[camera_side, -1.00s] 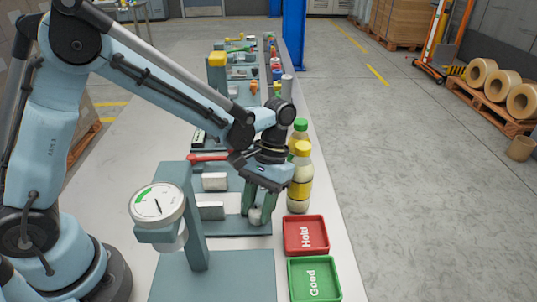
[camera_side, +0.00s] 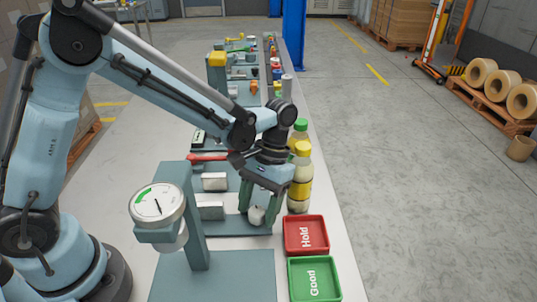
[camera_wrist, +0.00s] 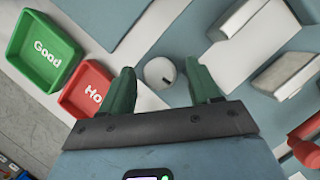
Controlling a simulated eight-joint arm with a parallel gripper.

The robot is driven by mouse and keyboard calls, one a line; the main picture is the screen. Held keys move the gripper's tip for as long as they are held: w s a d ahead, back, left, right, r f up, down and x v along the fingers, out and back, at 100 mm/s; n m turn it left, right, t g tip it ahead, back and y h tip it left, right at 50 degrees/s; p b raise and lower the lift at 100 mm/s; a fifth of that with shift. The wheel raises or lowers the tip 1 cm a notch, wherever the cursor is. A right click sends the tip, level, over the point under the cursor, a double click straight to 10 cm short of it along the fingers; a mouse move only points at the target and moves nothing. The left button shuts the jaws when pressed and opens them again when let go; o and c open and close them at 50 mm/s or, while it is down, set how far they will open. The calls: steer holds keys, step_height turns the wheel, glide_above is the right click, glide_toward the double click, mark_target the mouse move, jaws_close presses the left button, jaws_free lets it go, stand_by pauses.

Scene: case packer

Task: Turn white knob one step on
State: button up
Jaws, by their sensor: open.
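The white knob (camera_side: 257,215) is on the blue-grey plate at the near end of the bench. In the wrist view it is a round white disc (camera_wrist: 158,73) with a dark mark at its lower right rim. My gripper (camera_side: 258,217) points down over the knob with its green fingers spread. In the wrist view my gripper (camera_wrist: 163,80) has one finger on each side of the knob, with a visible gap on both sides. The knob's underside is hidden.
A red Hold tray (camera_side: 306,235) and a green Good tray (camera_side: 314,279) lie to the right. Bottles with a yellow cap (camera_side: 301,177) and a green cap (camera_side: 300,130) stand close beside my gripper. A dial gauge (camera_side: 157,204) stands at the left front. A red handle (camera_side: 208,157) lies behind.

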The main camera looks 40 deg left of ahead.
steer(key=v, duration=1.2)
steer(key=s+a+n+t+h, duration=0.2)
steer(key=a+n+h, duration=0.15)
steer(key=n, duration=0.75)
steer(key=x, duration=1.2)
steer(key=shift+s+a, duration=0.2)
steer(key=shift+a, duration=0.05)
